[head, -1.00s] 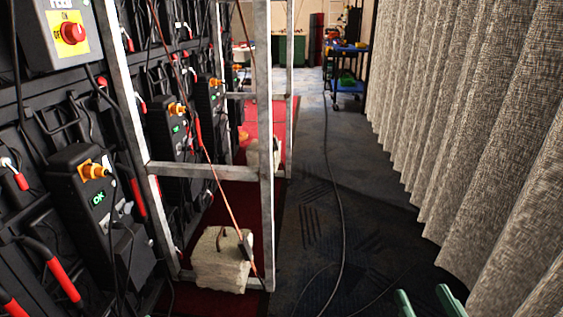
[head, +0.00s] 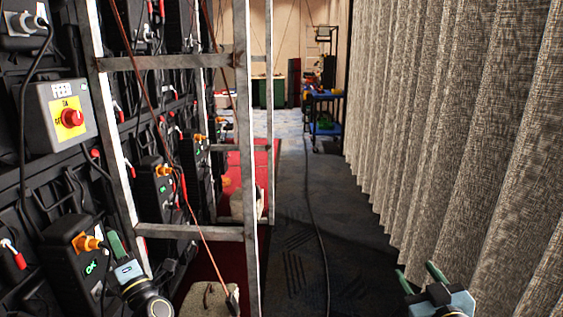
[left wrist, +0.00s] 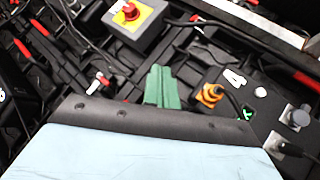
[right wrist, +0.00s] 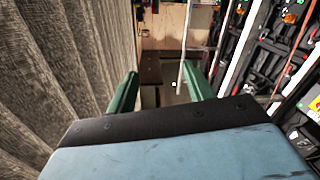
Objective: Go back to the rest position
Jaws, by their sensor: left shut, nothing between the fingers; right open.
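My left gripper (head: 116,246) is low at the left in the head view, in front of the black video wall backs. Its green fingers are together with nothing between them, and they also show in the left wrist view (left wrist: 163,86). My right gripper (head: 418,275) is at the lower right in the head view, near the curtain. Its green fingers are spread apart and empty, and they also show in the right wrist view (right wrist: 166,88).
A grey control box with a red button (head: 72,118) and panel units with orange plugs (head: 88,243) line the left. A metal frame (head: 247,180) stands beside them, with a stone-like block (head: 208,299) at its foot. A grey curtain (head: 440,130) closes the right. Dark carpet (head: 300,230) runs between, toward a blue cart (head: 325,110).

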